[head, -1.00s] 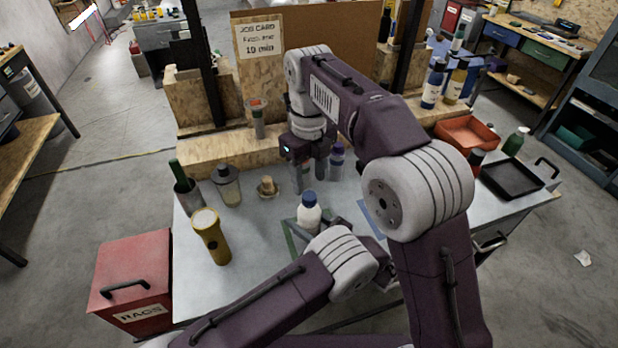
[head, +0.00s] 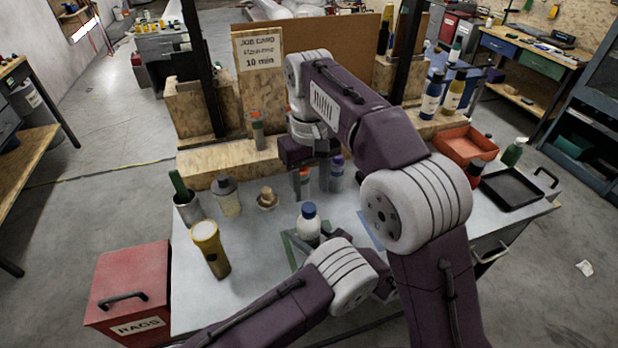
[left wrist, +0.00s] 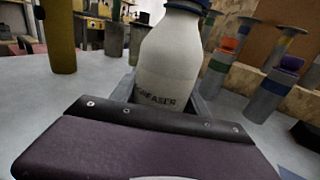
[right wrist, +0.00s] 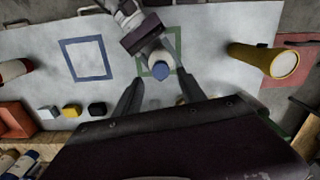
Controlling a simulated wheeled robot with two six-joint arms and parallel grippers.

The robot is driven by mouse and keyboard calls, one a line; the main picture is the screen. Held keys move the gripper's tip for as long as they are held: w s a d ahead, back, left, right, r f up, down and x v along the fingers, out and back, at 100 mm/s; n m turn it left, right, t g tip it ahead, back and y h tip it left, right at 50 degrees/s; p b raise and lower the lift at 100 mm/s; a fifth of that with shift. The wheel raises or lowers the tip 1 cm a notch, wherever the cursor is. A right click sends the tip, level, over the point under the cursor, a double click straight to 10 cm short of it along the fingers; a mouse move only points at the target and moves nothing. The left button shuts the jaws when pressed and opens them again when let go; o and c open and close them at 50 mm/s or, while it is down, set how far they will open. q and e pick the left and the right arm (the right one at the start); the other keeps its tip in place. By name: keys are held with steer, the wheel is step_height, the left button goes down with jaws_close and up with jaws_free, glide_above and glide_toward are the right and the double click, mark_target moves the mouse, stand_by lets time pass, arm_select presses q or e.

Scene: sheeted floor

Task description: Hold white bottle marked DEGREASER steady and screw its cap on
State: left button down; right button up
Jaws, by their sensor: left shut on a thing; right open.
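The white DEGREASER bottle (head: 308,230) stands upright on the bench by a green outline, its label partly readable in the left wrist view (left wrist: 165,70). A blue cap (head: 308,210) sits on its mouth; I cannot tell how tight it is. The cap also shows in the right wrist view (right wrist: 160,69). My left gripper (head: 306,243) is shut around the bottle's body, low down. My right gripper (head: 309,180) is open and empty, behind and above the bottle; its fingers (right wrist: 158,92) point toward the cap without touching it.
A yellow flashlight (head: 212,250) stands left of the bottle. A purple-topped container (head: 337,175) and an orange-topped one (head: 304,182) stand behind it. A blue outline (right wrist: 86,58) marks clear bench. A black tray (head: 512,190) and red bin (head: 465,143) are at right.

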mark_target(309, 207)
steer(key=n, duration=0.6)
steer(key=shift+r, duration=0.3)
steer(key=n, duration=0.4)
steer(key=shift+r, duration=0.2)
steer(key=shift+w+a+r+n, duration=0.1)
steer(key=shift+w+r+n, duration=0.1)
steer(key=shift+n, duration=0.8)
step_height(309, 207, down, 8)
